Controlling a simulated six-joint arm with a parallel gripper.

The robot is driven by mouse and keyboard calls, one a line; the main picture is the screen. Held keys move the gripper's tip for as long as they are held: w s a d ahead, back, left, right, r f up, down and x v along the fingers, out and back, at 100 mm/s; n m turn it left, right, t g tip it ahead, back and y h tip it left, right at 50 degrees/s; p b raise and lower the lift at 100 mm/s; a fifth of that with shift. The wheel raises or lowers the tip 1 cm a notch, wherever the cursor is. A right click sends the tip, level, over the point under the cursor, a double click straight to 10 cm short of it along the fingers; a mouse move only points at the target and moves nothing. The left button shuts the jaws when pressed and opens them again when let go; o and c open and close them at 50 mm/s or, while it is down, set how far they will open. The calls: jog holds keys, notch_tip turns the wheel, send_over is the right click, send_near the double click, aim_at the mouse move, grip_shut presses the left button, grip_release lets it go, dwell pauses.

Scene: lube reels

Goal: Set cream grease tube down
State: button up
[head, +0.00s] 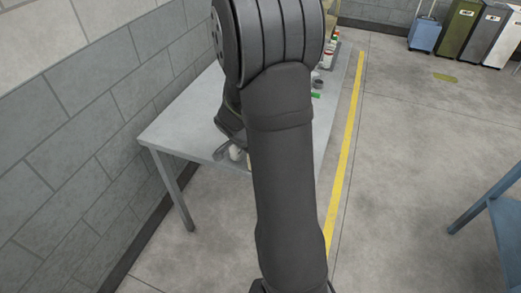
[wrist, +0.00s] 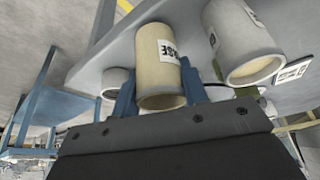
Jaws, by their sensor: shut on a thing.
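The cream grease tube (wrist: 157,62), with a dark-lettered label on its side, is in the middle of the wrist view. My gripper (wrist: 158,84) is shut on it, with one blue finger on each side. A grey-white tube (wrist: 238,38) with a label stands close by on the right in the wrist view. In the head view my arm covers most of the work area, and a small pale object shows low beside it, too small to name. I cannot tell whether the cream tube touches the table.
The grey table (head: 180,121) runs along the block wall. Several small items, including a green one (head: 315,95), sit at its far right side. A white label card (wrist: 292,70) lies near the grey-white tube. A blue bench (head: 490,212) stands across the floor.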

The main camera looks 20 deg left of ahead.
jog(key=w, duration=0.1)
jog(key=w+d, duration=0.1)
jog(key=shift+w, duration=0.35)
jog(key=shift+f, duration=0.3)
jog(key=shift+f, duration=0.2)
jog(key=o, duration=1)
jog(key=shift+c, duration=0.2)
jog(key=shift+r, duration=0.1)
jog(key=v, duration=1.2)
